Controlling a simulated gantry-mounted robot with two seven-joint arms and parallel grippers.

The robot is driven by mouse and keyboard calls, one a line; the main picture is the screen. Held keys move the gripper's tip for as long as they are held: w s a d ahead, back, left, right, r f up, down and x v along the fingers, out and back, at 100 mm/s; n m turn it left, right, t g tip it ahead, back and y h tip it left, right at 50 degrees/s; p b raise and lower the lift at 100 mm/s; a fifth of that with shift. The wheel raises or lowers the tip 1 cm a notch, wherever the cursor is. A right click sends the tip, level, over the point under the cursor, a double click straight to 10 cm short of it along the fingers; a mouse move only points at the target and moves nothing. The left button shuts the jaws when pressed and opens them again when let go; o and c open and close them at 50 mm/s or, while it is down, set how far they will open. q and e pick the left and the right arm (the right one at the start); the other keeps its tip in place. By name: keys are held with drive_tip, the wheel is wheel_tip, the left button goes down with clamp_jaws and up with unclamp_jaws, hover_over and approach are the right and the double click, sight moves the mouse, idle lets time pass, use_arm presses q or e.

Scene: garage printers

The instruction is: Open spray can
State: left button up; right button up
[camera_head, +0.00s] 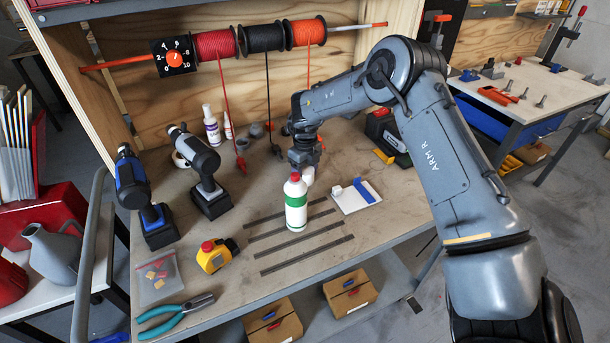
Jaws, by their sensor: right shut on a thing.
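My right gripper (305,163) comes down over the middle of the workbench, just behind a white and green bottle with a red cap (296,205). It is shut on a small white object (308,176), which is partly hidden by the bottle, so I cannot tell whether it is the spray can or a part of it. The bottle stands upright by the dark slots in the bench. A white and purple bottle (211,129) and a slimmer white one (227,126) stand at the back of the bench. My left gripper is not in view.
Two drills (203,165) stand at the left of the workbench (215,290). A white tray (350,203) with a blue piece lies right of the bottle. Cable spools (265,38) hang behind.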

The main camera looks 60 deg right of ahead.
drive_tip(key=shift+f, duration=0.2)
drive_tip(key=shift+f, duration=0.15)
drive_tip(key=o, duration=1)
